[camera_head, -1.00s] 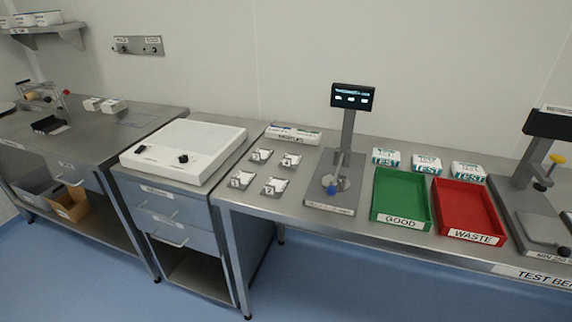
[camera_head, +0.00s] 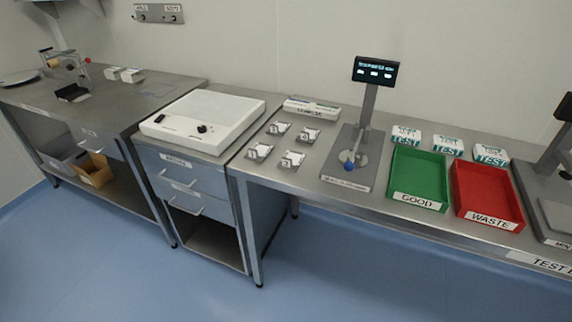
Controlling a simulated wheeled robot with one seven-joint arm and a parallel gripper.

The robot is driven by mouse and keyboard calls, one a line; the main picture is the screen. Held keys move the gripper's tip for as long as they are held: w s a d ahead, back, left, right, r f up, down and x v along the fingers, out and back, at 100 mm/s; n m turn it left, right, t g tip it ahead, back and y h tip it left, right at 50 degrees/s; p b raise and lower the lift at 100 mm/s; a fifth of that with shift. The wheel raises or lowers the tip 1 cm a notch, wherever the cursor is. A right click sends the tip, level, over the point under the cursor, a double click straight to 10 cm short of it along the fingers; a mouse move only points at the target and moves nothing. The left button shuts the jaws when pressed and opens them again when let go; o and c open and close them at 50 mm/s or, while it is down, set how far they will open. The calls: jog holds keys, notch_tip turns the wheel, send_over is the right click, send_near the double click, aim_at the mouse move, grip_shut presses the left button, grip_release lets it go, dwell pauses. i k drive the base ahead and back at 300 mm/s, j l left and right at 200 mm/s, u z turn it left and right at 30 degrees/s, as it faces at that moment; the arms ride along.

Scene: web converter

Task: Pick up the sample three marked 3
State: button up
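Several small white samples with number tags sit on dark square plates on the steel bench, left of the test stand. They lie in two short rows. The back left sample (camera_head: 279,128) seems to bear a 3, though the digit is very small. The back right sample (camera_head: 310,135) seems to bear a 4. The front left sample (camera_head: 259,151) and the front right sample (camera_head: 292,160) seem to bear 1 and 2. My gripper is not in view.
The test stand with a lit display (camera_head: 375,72) rises right of the samples. A green GOOD tray (camera_head: 419,200) and a red WASTE tray (camera_head: 491,219) stand further right. A white box (camera_head: 311,109) lies behind the samples. A white device (camera_head: 204,120) is left. Blue floor (camera_head: 330,270) in front is clear.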

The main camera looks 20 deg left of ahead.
aim_at(279, 125)
jog(key=i+j, duration=0.2)
jog(key=j, duration=0.2)
jog(key=i+j+u, duration=0.15)
jog(key=j, duration=0.3)
jog(key=i+j, duration=0.2)
jog(key=j, duration=0.2)
jog(key=i+j+u, duration=0.1)
jog(key=j, duration=0.3)
jog(key=i+j, duration=0.3)
jog(key=i+j+u, duration=0.15)
jog(key=j, duration=0.35)
jog(key=i, duration=0.05)
